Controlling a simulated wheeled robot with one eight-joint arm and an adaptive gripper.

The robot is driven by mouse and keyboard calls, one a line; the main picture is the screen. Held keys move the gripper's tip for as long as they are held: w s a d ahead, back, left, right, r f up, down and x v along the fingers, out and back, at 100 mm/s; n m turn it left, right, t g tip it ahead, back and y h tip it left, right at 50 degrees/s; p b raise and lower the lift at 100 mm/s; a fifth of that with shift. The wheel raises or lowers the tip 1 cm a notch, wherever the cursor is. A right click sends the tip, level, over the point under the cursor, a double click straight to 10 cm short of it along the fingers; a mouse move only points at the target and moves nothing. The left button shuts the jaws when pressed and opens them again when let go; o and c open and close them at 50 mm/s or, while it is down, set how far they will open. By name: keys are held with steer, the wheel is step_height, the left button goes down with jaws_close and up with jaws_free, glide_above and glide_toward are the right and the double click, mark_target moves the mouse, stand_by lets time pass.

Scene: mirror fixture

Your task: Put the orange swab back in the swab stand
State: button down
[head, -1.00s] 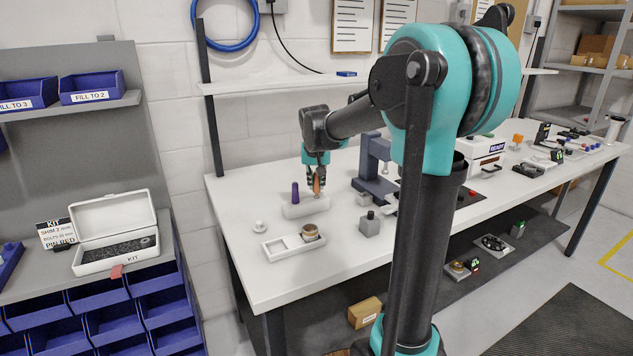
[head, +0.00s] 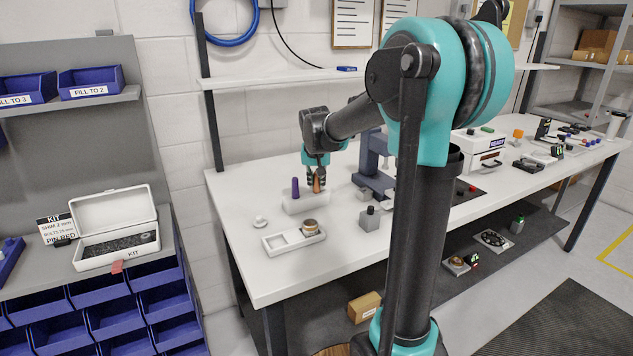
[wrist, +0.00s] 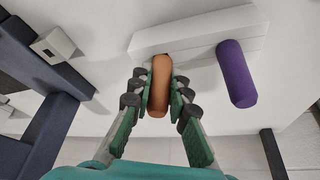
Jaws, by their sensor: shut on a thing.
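The orange swab (wrist: 159,86) is held between the fingers of my gripper (wrist: 160,100) in the wrist view. In the head view the orange swab (head: 316,184) is upright in my gripper (head: 316,178) at the right end of the swab stand (head: 304,204). The stand is a long white block, also in the wrist view (wrist: 198,32). The swab's lower end meets the stand beside a dark opening; how deep it sits is hidden. The purple swab (wrist: 236,74) stands in the stand's other end, clear of my fingers; it shows in the head view (head: 295,187).
A white tray (head: 279,244) with a round brass-coloured part lies in front of the stand. A small white knob (head: 260,221) is to its left. A grey block with a dark knob (head: 370,217) and a dark blue-grey press (head: 373,165) stand to the right.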

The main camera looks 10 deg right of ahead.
steer(key=shift+f, duration=0.15)
steer(key=c, duration=1.4)
jaws_free()
steer(key=shift+o, duration=0.2)
steer(key=v, duration=1.2)
